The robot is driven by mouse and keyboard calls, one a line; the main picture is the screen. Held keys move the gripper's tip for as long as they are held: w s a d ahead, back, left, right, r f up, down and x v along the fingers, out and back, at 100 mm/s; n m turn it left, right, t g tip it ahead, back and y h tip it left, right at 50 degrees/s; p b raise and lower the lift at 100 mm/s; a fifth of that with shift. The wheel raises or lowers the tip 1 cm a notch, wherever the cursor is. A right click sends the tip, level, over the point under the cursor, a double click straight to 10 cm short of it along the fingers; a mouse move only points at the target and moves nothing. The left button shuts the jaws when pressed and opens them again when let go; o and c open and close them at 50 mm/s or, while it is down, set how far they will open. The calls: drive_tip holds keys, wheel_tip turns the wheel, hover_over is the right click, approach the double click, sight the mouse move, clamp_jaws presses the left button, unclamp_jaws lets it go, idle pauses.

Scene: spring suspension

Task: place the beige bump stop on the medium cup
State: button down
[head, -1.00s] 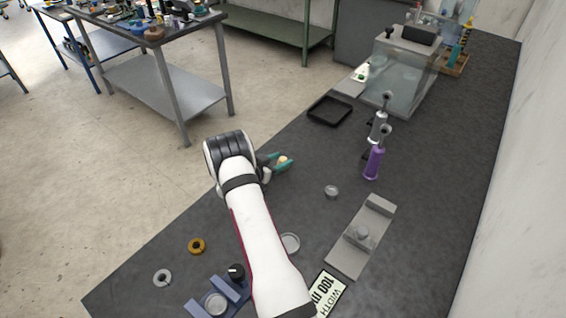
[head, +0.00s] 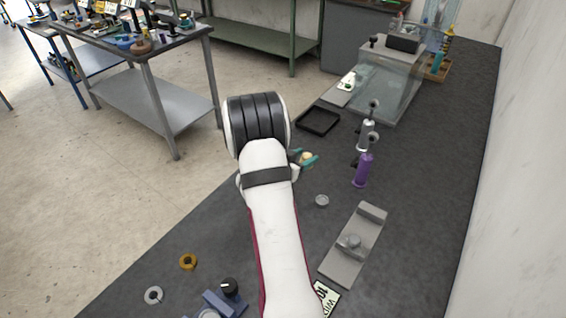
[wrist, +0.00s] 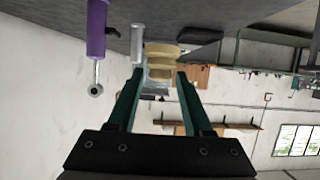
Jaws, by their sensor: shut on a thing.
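My gripper (head: 303,159), with teal fingers, is shut on the beige bump stop (head: 307,157) and holds it over the dark bench. In the wrist view, the ribbed bump stop (wrist: 160,61) sits between the fingertips of my gripper (wrist: 158,80). A small round grey cup (head: 322,200) lies on the bench, below and right of my gripper in the head view. Another round metal cup (head: 209,314) shows at the bottom edge by a blue fixture. I cannot tell which cup is the medium one. My arm hides part of the bench.
A purple shock body (head: 362,170) and a silver one (head: 366,137) stand right of my gripper. A grey fixture (head: 345,262) lies nearer. A black tray (head: 318,121) and a clear box (head: 388,85) are farther back. A gold ring (head: 188,261) lies left.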

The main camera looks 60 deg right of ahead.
drive_tip(key=shift+s+d+r, duration=0.1)
drive_tip(key=shift+s+r, duration=0.2)
drive_tip(key=shift+s, duration=0.15)
drive_tip(key=w+r+n+t+y, duration=0.3)
drive_tip(key=w+r+n+t, duration=0.4)
drive_tip(key=w+r+t, duration=0.1)
drive_tip(key=w+a+n+t+y, duration=0.2)
drive_tip(key=a+n+t+y, duration=0.1)
drive_tip(key=a+n+y, duration=0.25)
drive_tip(key=w+a+n+t+y, duration=0.2)
drive_tip(key=a+n+y, duration=0.25)
drive_tip(key=a, duration=0.25)
drive_tip(key=s+a+f+n+g+y, duration=0.2)
drive_tip(key=s+a+n+g+y, duration=0.2)
drive_tip(key=s+a+n+y, duration=0.5)
drive_tip(key=s+a+f+n+g+y, duration=0.3)
drive_tip(key=s+a+n+g+y, duration=0.15)
drive_tip(key=s+a, duration=0.85)
drive_tip(key=n, duration=0.1)
hover_over(216, 316)
drive_tip(key=shift+t+h, duration=0.25)
drive_tip(key=f, duration=0.6)
drive_tip(key=shift+s+d, duration=0.1)
drive_tip(key=shift+s, duration=0.1)
drive_tip(key=f, duration=0.4)
drive_tip(key=shift+w+a+f, duration=0.1)
drive_tip(key=shift+w+a, duration=0.1)
drive_tip(key=shift+f, duration=0.15)
drive_tip(key=shift+f, duration=0.2)
